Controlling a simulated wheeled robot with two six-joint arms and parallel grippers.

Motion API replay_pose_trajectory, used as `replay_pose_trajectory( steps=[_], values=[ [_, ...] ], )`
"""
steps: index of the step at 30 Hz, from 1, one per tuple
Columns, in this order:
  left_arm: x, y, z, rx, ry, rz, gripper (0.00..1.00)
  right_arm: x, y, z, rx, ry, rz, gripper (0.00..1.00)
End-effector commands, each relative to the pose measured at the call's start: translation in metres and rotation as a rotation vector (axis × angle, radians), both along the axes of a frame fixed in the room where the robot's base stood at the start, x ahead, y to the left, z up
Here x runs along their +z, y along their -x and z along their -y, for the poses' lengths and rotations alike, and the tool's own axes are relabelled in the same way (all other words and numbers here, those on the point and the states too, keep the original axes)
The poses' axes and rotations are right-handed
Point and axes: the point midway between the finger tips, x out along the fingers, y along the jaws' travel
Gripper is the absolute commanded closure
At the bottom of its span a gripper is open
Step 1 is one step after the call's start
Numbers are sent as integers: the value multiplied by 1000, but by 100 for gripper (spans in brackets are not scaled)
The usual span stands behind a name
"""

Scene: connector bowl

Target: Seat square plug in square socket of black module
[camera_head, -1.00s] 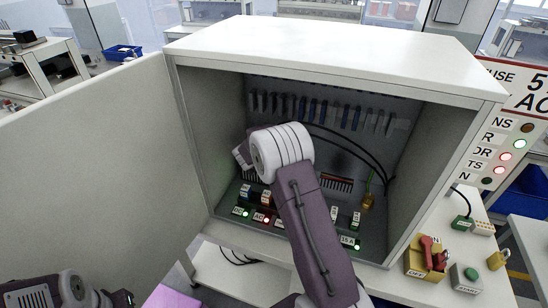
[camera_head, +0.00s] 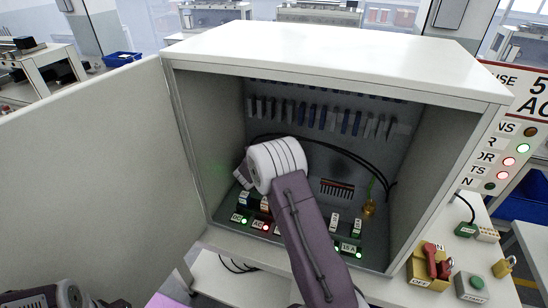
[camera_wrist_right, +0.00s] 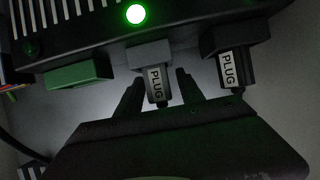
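In the right wrist view, a black module (camera_wrist_right: 85,38) with a lit green lamp spans the top. A grey plug (camera_wrist_right: 157,84) labelled PLUG sits against its lower face; its shape and exact depth are hard to tell. My right gripper (camera_wrist_right: 157,88) has one finger on each side of this plug, with thin gaps, so it looks open around it. A black plug (camera_wrist_right: 232,66), also labelled PLUG, is to the right, and a green connector (camera_wrist_right: 78,75) to the left. In the head view, my right arm hides this spot. My left gripper (camera_head: 112,303) barely shows at bottom left.
The white cabinet (camera_head: 330,52) surrounds my right arm, with its door (camera_head: 90,170) open at left. A yellow switch box with a red lever (camera_head: 432,262) and a green button (camera_head: 476,282) stand at right.

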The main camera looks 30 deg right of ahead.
Motion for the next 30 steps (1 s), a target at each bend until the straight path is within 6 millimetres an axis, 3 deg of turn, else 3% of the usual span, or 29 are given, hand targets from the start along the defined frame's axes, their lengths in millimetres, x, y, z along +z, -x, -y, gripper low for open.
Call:
replay_pose_trajectory(
  steps=[5,18,30],
  values=[
    [1,0,0,0,0,0,64,6,6,-9,2,-1,1,55],
    [7,0,0,0,0,0,64,49,64,-76,2,-1,1,55],
    [7,0,0,0,0,0,64,52,69,-86,25,-13,0,55]
  ],
)
